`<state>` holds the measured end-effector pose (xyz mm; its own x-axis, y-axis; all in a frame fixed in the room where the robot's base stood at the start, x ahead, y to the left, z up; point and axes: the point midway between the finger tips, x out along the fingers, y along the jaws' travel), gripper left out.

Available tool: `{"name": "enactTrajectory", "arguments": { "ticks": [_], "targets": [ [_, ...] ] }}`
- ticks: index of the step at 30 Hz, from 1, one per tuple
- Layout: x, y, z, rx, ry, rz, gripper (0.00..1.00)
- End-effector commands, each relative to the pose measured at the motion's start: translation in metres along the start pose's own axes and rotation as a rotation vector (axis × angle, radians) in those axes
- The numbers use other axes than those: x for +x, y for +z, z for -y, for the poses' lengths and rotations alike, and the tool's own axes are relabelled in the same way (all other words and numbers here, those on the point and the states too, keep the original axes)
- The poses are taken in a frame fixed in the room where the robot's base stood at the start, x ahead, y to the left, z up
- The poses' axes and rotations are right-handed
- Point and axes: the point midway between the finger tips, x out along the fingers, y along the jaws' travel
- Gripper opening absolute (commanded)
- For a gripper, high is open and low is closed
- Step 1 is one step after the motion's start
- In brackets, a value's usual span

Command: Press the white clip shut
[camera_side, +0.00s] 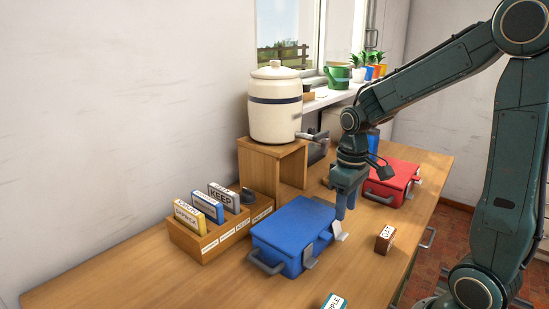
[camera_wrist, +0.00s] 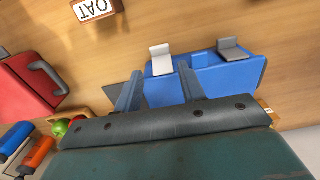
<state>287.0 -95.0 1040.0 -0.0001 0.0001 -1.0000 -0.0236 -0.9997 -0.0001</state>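The blue case (camera_side: 290,228) lies closed on the table, with two clips on its front edge. The white clip (camera_side: 341,233) sticks outward from the edge, and it also shows in the wrist view (camera_wrist: 161,58). The grey clip (camera_side: 310,256) is at the other end of that edge; in the wrist view (camera_wrist: 233,48) its plate also juts out. My gripper (camera_side: 345,211) points down just above the white clip.
A red case (camera_side: 392,182) lies behind my gripper. A brown block marked OAT (camera_side: 384,240) stands right of the blue case. A wooden card rack (camera_side: 222,238) and a crock (camera_side: 275,108) on a wooden stand are to the left. The front table is mostly clear.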

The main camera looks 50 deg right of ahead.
Motion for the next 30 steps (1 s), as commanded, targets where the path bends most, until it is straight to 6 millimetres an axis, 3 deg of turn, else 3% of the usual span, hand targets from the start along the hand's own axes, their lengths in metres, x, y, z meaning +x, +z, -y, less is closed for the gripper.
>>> {"name": "enactTrajectory", "arguments": {
  "ticks": [9, 15, 29, 30],
  "targets": [
    [0.047, 0.001, 0.000, 0.000, -0.001, 0.004, 0.40],
    [0.065, 0.000, 0.000, 0.000, -0.001, 0.002, 0.40],
    [0.072, 0.000, 0.000, 0.000, 0.000, 0.000, 0.40],
    [0.072, 0.000, 0.000, 0.000, 0.000, 0.000, 0.36]
  ]
}}
